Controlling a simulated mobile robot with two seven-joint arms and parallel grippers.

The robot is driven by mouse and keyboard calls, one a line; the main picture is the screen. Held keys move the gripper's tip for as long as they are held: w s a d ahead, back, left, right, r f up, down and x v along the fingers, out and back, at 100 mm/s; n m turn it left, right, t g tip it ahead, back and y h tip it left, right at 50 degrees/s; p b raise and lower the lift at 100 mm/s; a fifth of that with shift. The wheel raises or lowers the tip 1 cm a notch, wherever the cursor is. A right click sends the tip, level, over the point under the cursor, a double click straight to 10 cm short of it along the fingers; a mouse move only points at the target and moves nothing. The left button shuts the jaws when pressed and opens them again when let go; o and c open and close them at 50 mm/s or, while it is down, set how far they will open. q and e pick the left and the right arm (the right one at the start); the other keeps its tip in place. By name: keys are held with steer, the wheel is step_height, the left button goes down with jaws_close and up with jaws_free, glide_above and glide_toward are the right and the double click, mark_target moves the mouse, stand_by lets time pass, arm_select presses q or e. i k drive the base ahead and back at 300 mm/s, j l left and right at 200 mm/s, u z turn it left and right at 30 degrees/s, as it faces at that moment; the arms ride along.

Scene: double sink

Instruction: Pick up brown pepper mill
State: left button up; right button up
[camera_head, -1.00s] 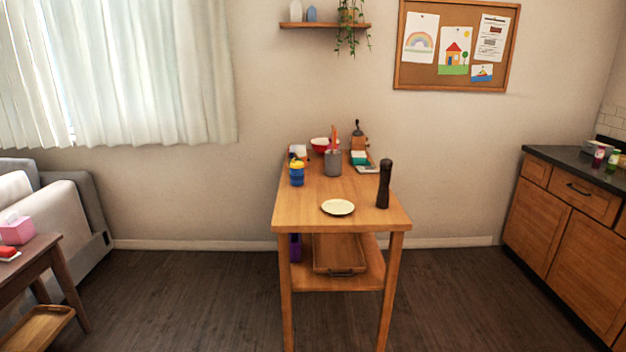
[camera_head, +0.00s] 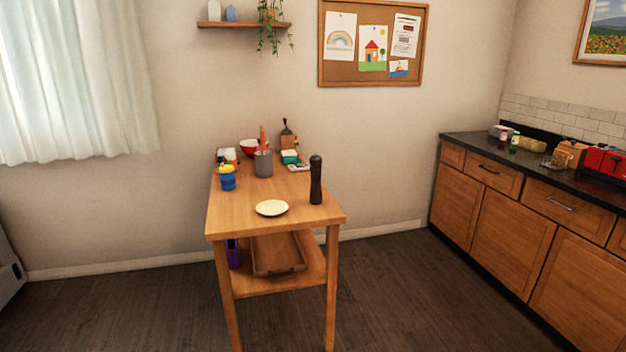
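The brown pepper mill (camera_head: 316,182) is dark brown and tall. It stands upright near the right edge of the wooden table (camera_head: 240,219), towards the front. A small cream plate (camera_head: 272,208) lies on the table to its left, apart from it. Neither of my grippers shows in the head view.
A grey utensil holder (camera_head: 263,164), a blue cup (camera_head: 228,181), a red bowl (camera_head: 249,147) and a coffee grinder (camera_head: 288,137) stand farther back on the table. A tray (camera_head: 277,254) is on its lower shelf. The counter (camera_head: 490,150) is at the right. Floor in front is clear.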

mark_target(316, 193)
steer(key=i+l+z, duration=0.55)
steer(key=i+z, duration=0.15)
steer(key=i, duration=0.4)
steer(key=i+z, duration=0.25)
steer(key=i, duration=0.45)
steer(key=i+u, duration=0.25)
steer(key=i+l+u, duration=0.25)
steer(key=i, duration=0.2)
steer(key=i+l+u, duration=0.45)
steer(key=u, duration=0.25)
steer(key=i+l+u, duration=0.55)
steer(key=l+u, duration=0.15)
steer(key=u, duration=0.15)
steer(key=i+l+u, duration=0.15)
steer(key=l+u, duration=0.3)
